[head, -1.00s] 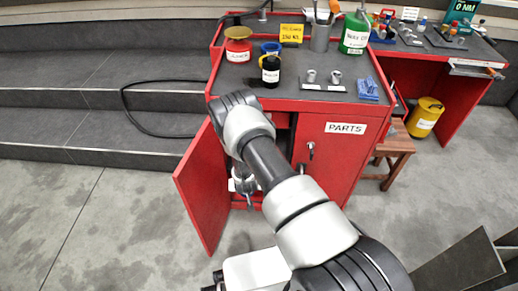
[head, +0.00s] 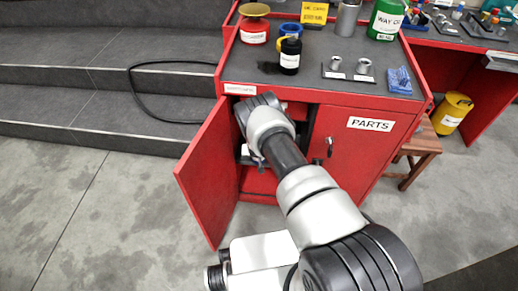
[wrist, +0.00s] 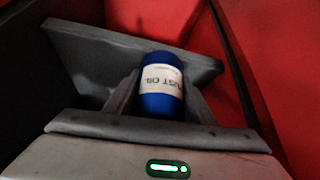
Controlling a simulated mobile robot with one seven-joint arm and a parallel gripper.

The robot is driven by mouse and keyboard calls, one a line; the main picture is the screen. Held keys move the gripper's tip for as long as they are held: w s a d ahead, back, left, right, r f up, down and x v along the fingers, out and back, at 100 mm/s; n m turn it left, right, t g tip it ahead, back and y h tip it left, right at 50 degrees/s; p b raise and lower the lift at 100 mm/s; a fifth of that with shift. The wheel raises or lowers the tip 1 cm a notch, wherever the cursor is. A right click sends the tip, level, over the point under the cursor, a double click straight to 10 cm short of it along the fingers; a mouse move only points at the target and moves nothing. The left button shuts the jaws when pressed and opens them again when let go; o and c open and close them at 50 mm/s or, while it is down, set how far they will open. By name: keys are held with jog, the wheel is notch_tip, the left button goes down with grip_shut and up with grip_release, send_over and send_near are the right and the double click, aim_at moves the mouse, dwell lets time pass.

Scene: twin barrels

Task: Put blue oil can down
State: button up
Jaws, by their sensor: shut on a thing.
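The blue oil can (wrist: 160,106) has a white label ending in "UST OIL" and sits between the two grey fingers of my gripper (wrist: 161,92) in the wrist view. My gripper is shut on it. In the head view my arm reaches into the open left side of the red cabinet (head: 365,150). My arm hides the can there. I cannot tell whether the can's base touches a surface.
The open red door (head: 208,175) stands left of my arm. Red walls (wrist: 265,45) and a dark grey slab (wrist: 95,50) are close around the can. Black (head: 290,55) and red (head: 254,30) containers stand on the cabinet top. A wooden stool (head: 422,150) stands at right.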

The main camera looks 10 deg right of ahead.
jog(key=shift+w+d, duration=0.15)
jog(key=shift+w, duration=0.85)
jog(key=w+b, duration=0.2)
jog(key=w, duration=0.1)
jog(key=shift+w+d+f, duration=0.15)
jog(key=shift+w+d, duration=0.05)
jog(key=shift+d, duration=0.15)
jog(key=shift+w+f+b, duration=0.2)
jog(key=shift+f+b, duration=0.15)
jog(key=shift+f, duration=0.15)
jog(key=o, duration=0.9)
jog(key=shift+s+f, duration=0.1)
jog(key=shift+f, duration=0.15)
jog(key=o, duration=0.4)
jog(key=shift+o, duration=0.2)
jog(key=shift+r, duration=0.1)
